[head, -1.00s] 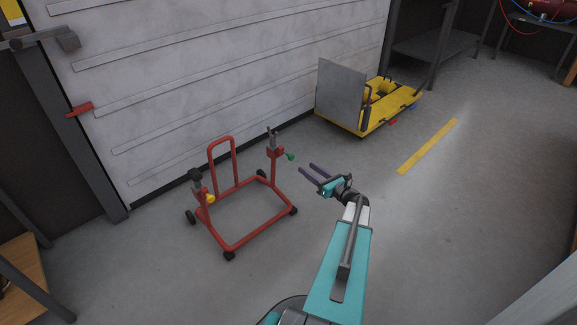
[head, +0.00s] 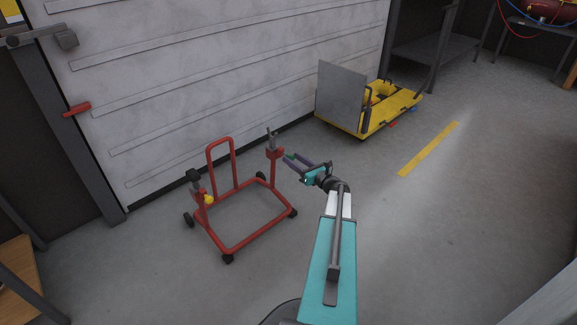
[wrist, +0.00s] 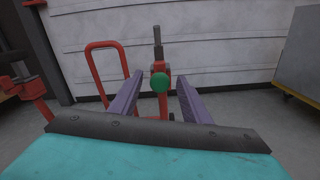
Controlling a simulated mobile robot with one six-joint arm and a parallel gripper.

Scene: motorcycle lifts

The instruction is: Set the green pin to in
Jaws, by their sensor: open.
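The green pin (wrist: 159,82) shows its round knob facing me on the right-hand post of the red paddock stand (head: 257,232). In the wrist view, my gripper (wrist: 160,90) is open, with one purple finger on each side of the knob and a gap on both sides. In the head view, the fingers (head: 290,160) point left at the post and mostly cover the pin; a little green shows between them. I cannot tell how deep the knob lies between the fingers, nor how far the pin is pushed in.
A yellow pin (head: 208,199) is on the stand's left post. The stand's red hoop (head: 220,160) rises behind, near the white wall (head: 230,70). A yellow lift (head: 385,110) with a grey plate (head: 340,95) stands at the back. The floor to the right is clear.

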